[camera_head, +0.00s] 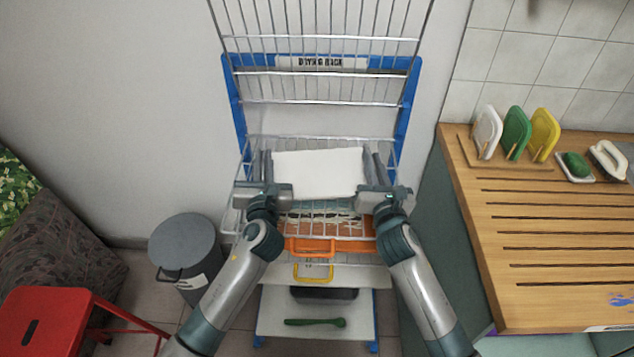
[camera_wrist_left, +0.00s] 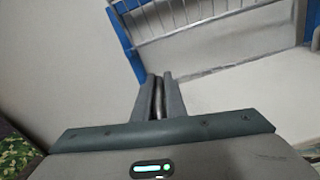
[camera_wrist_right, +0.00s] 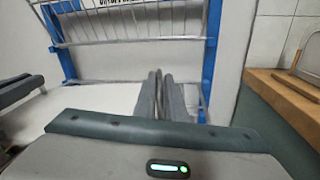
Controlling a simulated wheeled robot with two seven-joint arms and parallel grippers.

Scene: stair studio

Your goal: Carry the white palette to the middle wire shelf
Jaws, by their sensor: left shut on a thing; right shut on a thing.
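The white palette (camera_head: 318,173) is level between my two grippers, in front of the blue-framed drying rack (camera_head: 238,105). The palette also shows in the left wrist view (camera_wrist_left: 250,98) and the right wrist view (camera_wrist_right: 115,105). In the head view it overlaps a wire shelf (camera_head: 300,222) whose front edge shows below it. I cannot tell whether the palette touches that shelf. Its underside is hidden.
Upper wire shelves (camera_head: 320,88) stand behind. Below are an orange tray (camera_head: 310,247), a yellow handle (camera_head: 313,280) and a green brush-like item (camera_head: 315,322). A grey bin (camera_head: 187,250) and red stool (camera_head: 45,310) are left. A wooden counter (camera_head: 560,215) stands close on the right.

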